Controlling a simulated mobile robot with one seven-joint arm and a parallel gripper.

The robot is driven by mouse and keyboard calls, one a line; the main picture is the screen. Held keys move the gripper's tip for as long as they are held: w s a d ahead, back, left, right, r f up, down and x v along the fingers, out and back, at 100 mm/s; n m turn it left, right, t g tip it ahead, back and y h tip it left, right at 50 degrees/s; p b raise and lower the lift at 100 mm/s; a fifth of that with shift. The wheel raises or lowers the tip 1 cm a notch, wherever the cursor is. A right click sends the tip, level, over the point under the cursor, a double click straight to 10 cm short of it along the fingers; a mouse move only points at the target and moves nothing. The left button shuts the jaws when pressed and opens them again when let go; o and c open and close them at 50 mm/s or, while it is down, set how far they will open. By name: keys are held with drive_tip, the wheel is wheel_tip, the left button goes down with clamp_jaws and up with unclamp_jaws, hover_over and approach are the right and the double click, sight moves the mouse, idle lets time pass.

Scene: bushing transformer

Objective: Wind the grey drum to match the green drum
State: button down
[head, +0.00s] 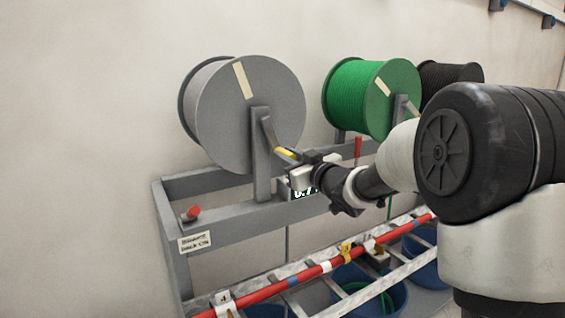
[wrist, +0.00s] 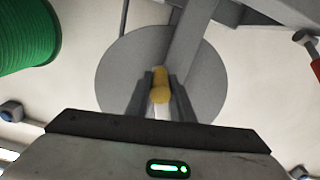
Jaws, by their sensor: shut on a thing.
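The grey drum (head: 250,112) stands on the left of a grey rack, with a pale tape mark (head: 243,80) near the top of its face. The green drum (head: 372,97) stands to its right, with a pale mark (head: 383,87) high on its face. A yellow crank handle (head: 284,152) sticks out from the grey drum's hub on a crank arm. My gripper (head: 292,160) is shut on this handle; in the wrist view the yellow handle (wrist: 160,92) lies between the two fingers.
A black drum (head: 447,76) stands at the far right behind my arm. A red knob (head: 191,213) and a label (head: 195,242) are on the rack's left corner. A red cable (head: 310,272) runs along the front, above blue bins (head: 365,295).

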drive_tip(key=shift+w+d+r+n+b, duration=0.25)
drive_tip(key=shift+w+d+r+n, duration=0.25)
drive_tip(key=shift+n, duration=0.55)
drive_tip(key=shift+w+d+r+n+b, duration=0.25)
drive_tip(key=shift+d+r+n, duration=0.45)
drive_tip(key=shift+n, duration=0.4)
drive_tip(key=shift+w+d+r+n+b, duration=0.25)
drive_tip(key=shift+w+d+r+n, duration=0.25)
drive_tip(key=shift+n, duration=0.55)
drive_tip(key=shift+s+d, duration=0.1)
drive_tip(key=c, duration=1.6)
unclamp_jaws()
drive_tip(key=shift+o, duration=0.2)
drive_tip(key=shift+s+f, duration=0.1)
drive_tip(key=v, duration=1.7)
drive_tip(key=shift+p, duration=0.45)
